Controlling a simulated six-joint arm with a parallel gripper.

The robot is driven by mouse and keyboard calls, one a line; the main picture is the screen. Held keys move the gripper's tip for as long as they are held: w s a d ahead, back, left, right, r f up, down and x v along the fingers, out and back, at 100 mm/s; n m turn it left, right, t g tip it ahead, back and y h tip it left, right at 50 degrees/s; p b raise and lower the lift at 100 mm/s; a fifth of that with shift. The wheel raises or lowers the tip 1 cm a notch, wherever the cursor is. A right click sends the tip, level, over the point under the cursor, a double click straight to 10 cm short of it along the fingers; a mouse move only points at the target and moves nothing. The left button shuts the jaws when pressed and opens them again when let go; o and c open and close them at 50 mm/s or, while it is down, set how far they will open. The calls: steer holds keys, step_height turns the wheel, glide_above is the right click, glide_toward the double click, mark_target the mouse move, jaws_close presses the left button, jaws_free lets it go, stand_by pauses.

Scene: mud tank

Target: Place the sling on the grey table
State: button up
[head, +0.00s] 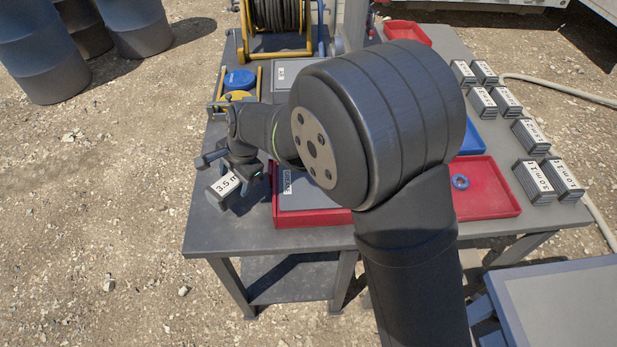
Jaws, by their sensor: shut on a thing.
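My gripper (239,171) is over the front left part of the grey table (215,232). It is shut on a dark grey folded sling (222,192) with a white label reading "3.5 m". The sling hangs at the left of the jaws, near the table's left edge. I cannot tell whether it touches the tabletop or is just above it. Part of the sling is hidden by the jaws.
A red tray (310,219) with a grey labelled item lies right of the gripper. Another red tray (487,196) holds a blue ring (460,181). Several labelled dark blocks (534,181) stand along the right side. A yellow-framed reel (277,15) stands behind. My arm hides the middle.

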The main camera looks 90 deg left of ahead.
mark_target(239, 192)
steer(key=shift+f, duration=2.95)
steer(key=shift+f, duration=0.1)
steer(key=o, duration=1.2)
steer(key=v, duration=1.2)
steer(key=shift+w, duration=0.1)
steer(key=shift+c, duration=0.2)
